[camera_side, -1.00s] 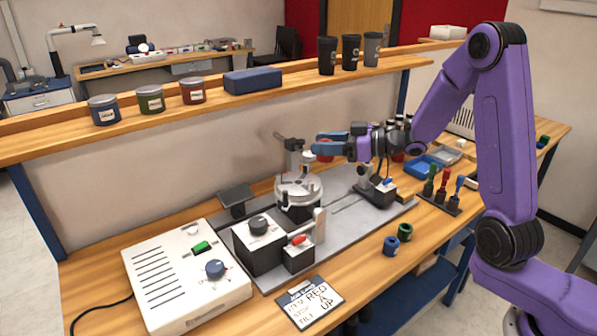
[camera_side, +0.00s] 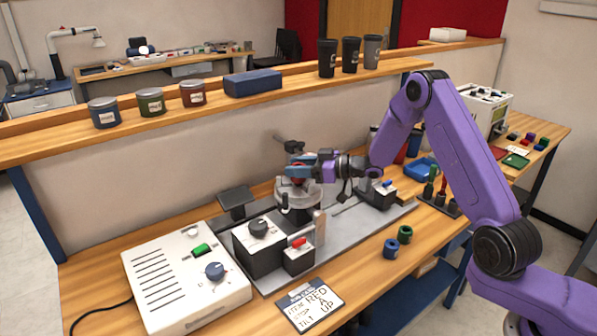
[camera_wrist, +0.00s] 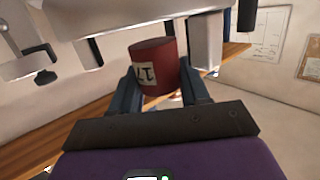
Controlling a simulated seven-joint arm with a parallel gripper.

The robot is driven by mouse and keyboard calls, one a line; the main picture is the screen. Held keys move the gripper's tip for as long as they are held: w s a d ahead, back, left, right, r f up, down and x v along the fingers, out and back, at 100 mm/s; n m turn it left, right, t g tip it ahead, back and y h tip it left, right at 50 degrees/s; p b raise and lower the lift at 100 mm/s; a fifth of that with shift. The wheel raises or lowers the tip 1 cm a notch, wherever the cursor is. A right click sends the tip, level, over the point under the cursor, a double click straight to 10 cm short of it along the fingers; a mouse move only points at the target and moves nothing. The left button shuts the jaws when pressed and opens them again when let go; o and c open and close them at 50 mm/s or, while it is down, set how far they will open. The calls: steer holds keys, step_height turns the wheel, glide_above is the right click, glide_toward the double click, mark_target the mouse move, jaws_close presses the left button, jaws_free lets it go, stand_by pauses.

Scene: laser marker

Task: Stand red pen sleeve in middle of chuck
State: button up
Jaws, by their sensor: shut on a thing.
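My gripper (camera_side: 303,168) is shut on the red pen sleeve (camera_wrist: 154,62), which sits between the two blue fingers in the wrist view. The sleeve carries a white label with dark characters. In the side view only a bit of red (camera_side: 297,170) shows between the fingers. The round silver chuck (camera_side: 298,194) stands on the grey base plate, directly below my gripper. The sleeve is above the chuck; whether it touches the chuck is hidden by the fingers.
A marking head on a post (camera_side: 291,147) stands close behind my gripper. A black control box (camera_side: 258,243) and a white power unit (camera_side: 187,275) are in front and left. A card (camera_side: 310,303) lies at the front edge.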

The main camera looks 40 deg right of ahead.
steer(key=shift+f, duration=0.7)
steer(key=shift+f, duration=0.1)
steer(key=o, duration=0.8)
steer(key=shift+c, duration=0.2)
